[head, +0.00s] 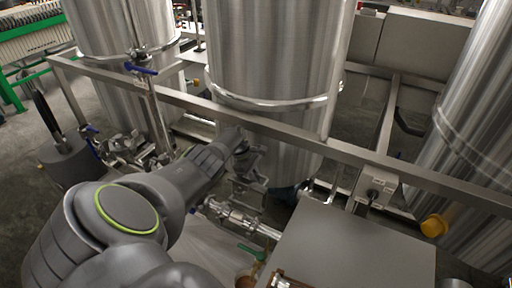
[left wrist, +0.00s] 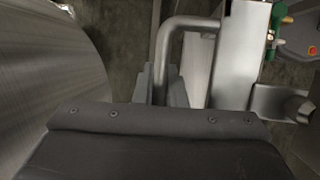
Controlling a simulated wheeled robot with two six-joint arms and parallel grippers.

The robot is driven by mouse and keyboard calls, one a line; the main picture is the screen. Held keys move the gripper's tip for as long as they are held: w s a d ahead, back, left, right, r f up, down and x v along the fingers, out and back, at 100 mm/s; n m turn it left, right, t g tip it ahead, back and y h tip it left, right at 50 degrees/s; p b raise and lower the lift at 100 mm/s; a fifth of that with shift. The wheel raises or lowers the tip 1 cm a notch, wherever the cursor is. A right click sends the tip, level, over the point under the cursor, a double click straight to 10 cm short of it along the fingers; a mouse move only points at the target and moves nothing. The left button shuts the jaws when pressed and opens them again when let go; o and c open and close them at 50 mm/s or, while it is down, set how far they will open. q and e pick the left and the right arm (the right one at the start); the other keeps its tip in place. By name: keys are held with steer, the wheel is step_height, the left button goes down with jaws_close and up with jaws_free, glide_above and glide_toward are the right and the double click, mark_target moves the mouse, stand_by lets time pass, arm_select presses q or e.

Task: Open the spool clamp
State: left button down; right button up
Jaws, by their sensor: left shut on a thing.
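My left gripper (head: 250,165) is low in front of the middle steel tank (head: 272,60). In the left wrist view its grey fingers (left wrist: 166,84) are shut around a bent round metal bar (left wrist: 184,24), which curves over to the right. I cannot tell what this bar belongs to. A horizontal steel pipe with fittings (head: 232,216) runs just below and right of the gripper in the head view. I cannot make out which fitting there is the spool clamp, or whether it is open. My right gripper is not in view.
A steel frame rail (head: 400,172) crosses in front of the tanks. A grey box top (head: 350,250) stands at the lower right, near a green-handled valve (head: 250,252). The right tank (head: 470,130) and left tank (head: 112,60) flank the middle one. In the left wrist view a tank wall (left wrist: 45,80) is close on the left.

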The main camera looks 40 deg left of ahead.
arm_select(q)
steer(key=shift+s+d+f+g, duration=0.2)
steer(key=shift+f+g, duration=0.1)
steer(key=shift+f, duration=0.3)
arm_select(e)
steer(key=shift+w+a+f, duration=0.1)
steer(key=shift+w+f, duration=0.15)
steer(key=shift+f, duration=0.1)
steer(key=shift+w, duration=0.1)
arm_select(q)
steer(key=c, duration=1.5)
jaws_free()
steer(key=shift+w, duration=0.1)
steer(key=shift+c, duration=0.2)
steer(key=shift+o, duration=0.2)
steer(key=shift+w+a+r, duration=0.1)
steer(key=shift+r, duration=0.05)
